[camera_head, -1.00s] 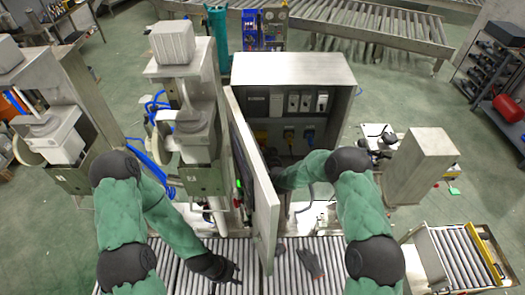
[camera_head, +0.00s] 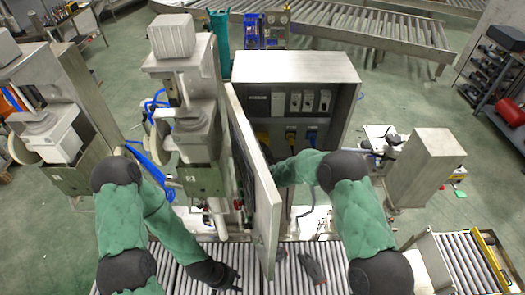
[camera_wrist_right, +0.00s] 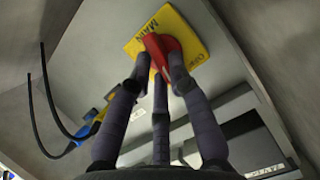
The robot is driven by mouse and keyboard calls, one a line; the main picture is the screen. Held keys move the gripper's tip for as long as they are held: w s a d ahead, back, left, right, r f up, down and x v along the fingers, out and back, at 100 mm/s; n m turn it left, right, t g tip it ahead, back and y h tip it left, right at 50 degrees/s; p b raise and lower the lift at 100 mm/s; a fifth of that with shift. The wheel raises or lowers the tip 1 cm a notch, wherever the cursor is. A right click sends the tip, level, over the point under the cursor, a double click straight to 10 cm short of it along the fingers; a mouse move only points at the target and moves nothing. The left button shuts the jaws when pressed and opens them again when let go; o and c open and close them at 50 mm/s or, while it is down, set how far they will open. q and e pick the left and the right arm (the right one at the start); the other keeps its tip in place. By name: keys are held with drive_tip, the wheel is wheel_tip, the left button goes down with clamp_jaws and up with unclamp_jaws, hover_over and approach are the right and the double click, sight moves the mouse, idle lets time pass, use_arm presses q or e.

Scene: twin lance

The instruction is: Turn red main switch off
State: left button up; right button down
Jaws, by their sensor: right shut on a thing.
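In the right wrist view, the red main switch (camera_wrist_right: 158,46) sits on a yellow plate (camera_wrist_right: 190,22) with MAIN lettering. My right gripper (camera_wrist_right: 160,80) is shut on the red handle, its fingers at the handle's sides and lower edge. In the head view my right arm reaches into the open grey cabinet (camera_head: 295,68); its hand and the red switch are hidden by the cabinet door (camera_head: 266,215). My left gripper (camera_head: 232,281) is low over the roller conveyor, left of the door, and looks empty. Its finger opening is unclear.
The open door stands between my two arms. Inside the cabinet are pale switches (camera_head: 307,101) and blue-and-yellow connectors (camera_head: 291,135). A machine (camera_head: 190,110) stands left of the cabinet.

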idle(0.3)
drive_tip(key=c, duration=1.1)
unclamp_jaws()
drive_tip(key=shift+c, duration=0.2)
